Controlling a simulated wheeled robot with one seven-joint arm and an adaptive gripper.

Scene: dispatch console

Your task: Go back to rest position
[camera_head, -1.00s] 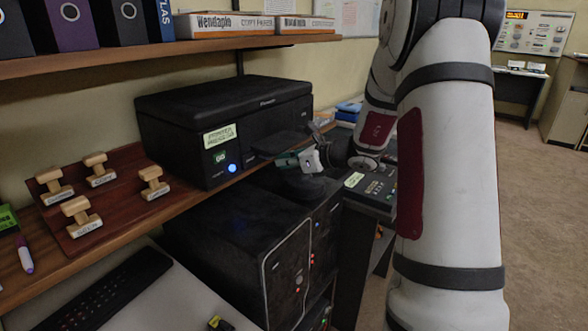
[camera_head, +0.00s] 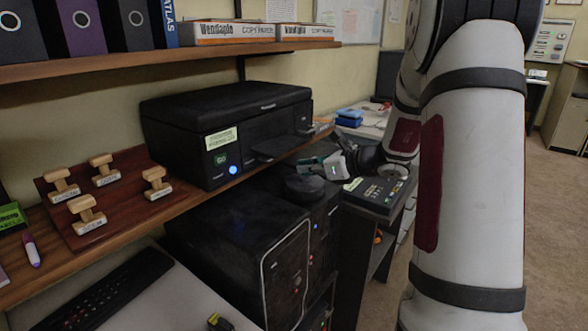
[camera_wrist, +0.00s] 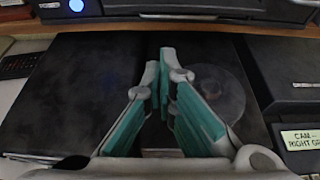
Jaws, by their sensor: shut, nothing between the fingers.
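My gripper (camera_head: 316,164) is at the front right of the black printer (camera_head: 205,150), above the black computer tower (camera_head: 240,245). In the wrist view its teal-lined fingers (camera_wrist: 163,75) meet at the tips with nothing between them. A round dark disc-like thing (camera_wrist: 222,95) lies beneath the fingers on a dark top. It also shows in the head view (camera_head: 303,190), under my gripper. My white arm fills the right side of the head view and hides part of the room.
A wooden board (camera_head: 130,215) with several wooden-handled stamps is on the shelf left of the printer. A control panel box (camera_head: 378,193) with buttons stands right of the tower. A keyboard (camera_head: 115,290) lies on the desk at the lower left. Open floor (camera_head: 555,200) is at the right.

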